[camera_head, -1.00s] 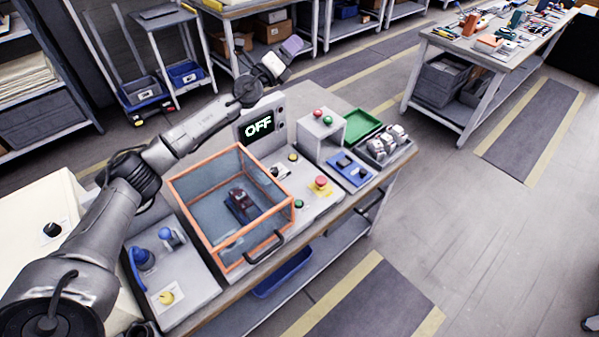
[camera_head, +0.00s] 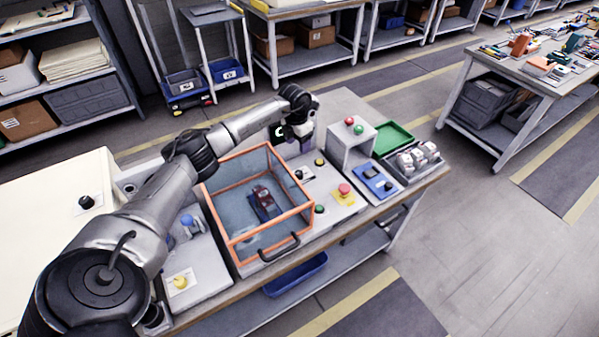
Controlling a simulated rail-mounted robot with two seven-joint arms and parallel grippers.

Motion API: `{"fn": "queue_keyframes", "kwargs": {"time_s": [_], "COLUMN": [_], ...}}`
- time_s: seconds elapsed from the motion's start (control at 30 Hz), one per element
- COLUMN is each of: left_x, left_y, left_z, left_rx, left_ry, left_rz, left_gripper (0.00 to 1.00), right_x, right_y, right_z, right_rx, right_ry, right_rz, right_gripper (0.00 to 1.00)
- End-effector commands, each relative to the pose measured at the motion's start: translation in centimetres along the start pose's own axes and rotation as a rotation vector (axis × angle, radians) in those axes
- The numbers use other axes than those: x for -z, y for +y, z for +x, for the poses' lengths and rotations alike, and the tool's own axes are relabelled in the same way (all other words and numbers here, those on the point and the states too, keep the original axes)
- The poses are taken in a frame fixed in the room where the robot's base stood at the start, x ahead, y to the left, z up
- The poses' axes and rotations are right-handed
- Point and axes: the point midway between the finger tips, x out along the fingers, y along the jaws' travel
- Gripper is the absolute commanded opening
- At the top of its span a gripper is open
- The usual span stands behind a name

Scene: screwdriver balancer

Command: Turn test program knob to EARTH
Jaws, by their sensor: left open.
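A small black knob (camera_head: 298,174) sits on a pale label on the grey panel, just right of the orange-framed clear box (camera_head: 216,211). Another black knob (camera_head: 87,201) stands on the cream cabinet at left. I cannot read their labels, so I cannot tell which is the test program knob. My left gripper (camera_head: 300,146) is open and points down above the back of the panel, a little behind the nearer knob and apart from it. My arm hides most of the display (camera_head: 279,131). My right gripper is out of view.
A yellow-based red button (camera_head: 344,190), a green button (camera_head: 320,209) and a yellow one (camera_head: 319,162) are on the panel. A grey housing (camera_head: 353,144) with red and green buttons stands to the right. A dark device (camera_head: 265,203) lies inside the clear box.

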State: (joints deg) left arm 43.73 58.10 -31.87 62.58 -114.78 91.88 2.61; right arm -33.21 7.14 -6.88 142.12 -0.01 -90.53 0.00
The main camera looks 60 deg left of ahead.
Motion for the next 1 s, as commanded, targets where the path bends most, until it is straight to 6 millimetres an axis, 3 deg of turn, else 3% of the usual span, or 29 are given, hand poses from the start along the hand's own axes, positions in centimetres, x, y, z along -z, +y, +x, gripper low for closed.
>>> {"fn": "queue_keyframes", "kwargs": {"time_s": [0.17, 0.7, 1.0], "left_x": [0.5, 0.6, 0.7], "left_y": [0.0, -0.1, -0.1], "left_z": [1.4, 10.7, 13.4], "left_rx": [0.001, 0.003, 0.002], "left_ry": [0.029, 0.025, 0.023], "left_rz": [-0.004, -0.004, -0.004], "left_gripper": [0.61, 0.61, 0.61], "right_x": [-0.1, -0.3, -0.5], "right_y": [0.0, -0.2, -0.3], "right_z": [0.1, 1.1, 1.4], "right_rx": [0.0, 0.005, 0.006], "right_ry": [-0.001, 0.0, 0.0], "right_rz": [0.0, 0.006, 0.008], "right_gripper": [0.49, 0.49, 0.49]}}
